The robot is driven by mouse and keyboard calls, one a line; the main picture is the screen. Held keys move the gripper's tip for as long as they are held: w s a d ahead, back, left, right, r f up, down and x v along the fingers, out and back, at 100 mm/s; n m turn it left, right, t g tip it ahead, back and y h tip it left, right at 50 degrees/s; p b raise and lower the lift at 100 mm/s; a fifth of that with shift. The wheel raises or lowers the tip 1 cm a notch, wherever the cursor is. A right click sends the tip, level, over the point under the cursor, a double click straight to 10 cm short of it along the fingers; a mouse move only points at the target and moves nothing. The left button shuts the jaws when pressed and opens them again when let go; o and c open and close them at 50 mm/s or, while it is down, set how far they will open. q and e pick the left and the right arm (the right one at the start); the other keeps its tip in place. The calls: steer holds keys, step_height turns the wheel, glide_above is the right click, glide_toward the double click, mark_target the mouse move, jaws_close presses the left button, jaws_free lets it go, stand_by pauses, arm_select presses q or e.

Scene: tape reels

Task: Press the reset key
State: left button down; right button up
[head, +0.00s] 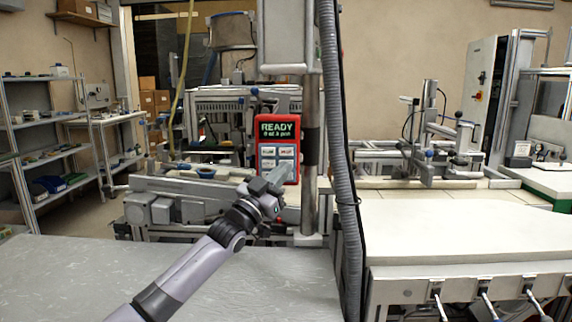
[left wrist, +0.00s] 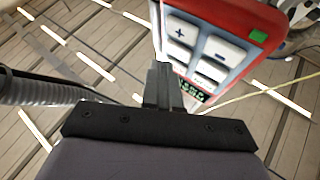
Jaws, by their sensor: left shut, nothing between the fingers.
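A red control box (head: 278,121) hangs upright in front of the machine in the head view. Its dark screen (head: 278,130) shows "READY" in green, with a smaller line below. White keys (head: 268,151) sit under the screen; their labels are too small to read, so I cannot tell which is reset. My left gripper (head: 280,168) is shut and empty, in front of the lower keys and partly hiding them. In the left wrist view, the box's keys show close up, one marked plus (left wrist: 180,33); the shut fingers (left wrist: 162,78) overlap the box. Contact cannot be told.
A grey corrugated hose (head: 342,150) and a metal post (head: 311,150) stand just right of the box. A grey table (head: 260,285) lies in front, with a pale worktop (head: 460,225) to the right. Shelves (head: 45,150) stand at left.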

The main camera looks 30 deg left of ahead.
arm_select(q)
steer(key=s+p, duration=0.1)
steer(key=s+d+p, duration=0.1)
steer(key=s, duration=0.1)
steer(key=s+d+p, duration=0.1)
steer(key=shift+s+d, duration=0.1)
steer(key=shift+s, duration=0.2)
stand_by(0.6)
